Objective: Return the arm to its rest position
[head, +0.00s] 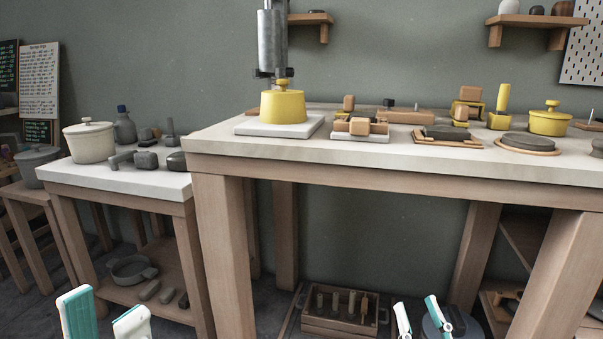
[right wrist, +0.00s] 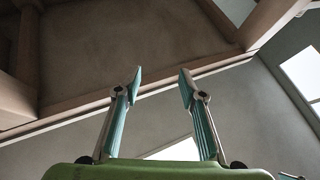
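My left gripper (head: 105,316) shows at the bottom left of the head view, its two teal-and-white fingers apart with nothing between them. It is in front of and below the white top of the left table (head: 85,178). My right gripper (head: 420,314) shows at the bottom right of the middle in the head view, low and in front of the main table (head: 330,151). In the right wrist view its fingers (right wrist: 160,82) point up, apart and empty. The arm links behind both grippers are out of the head view.
A yellow pot (head: 283,106) sits on a white slab under a grey vertical column. Blocks and a yellow lidded pot (head: 549,122) stand farther right. A pale lidded pot (head: 90,145) stands on the left table. A wooden crate (head: 338,322) is on the floor beneath the main table.

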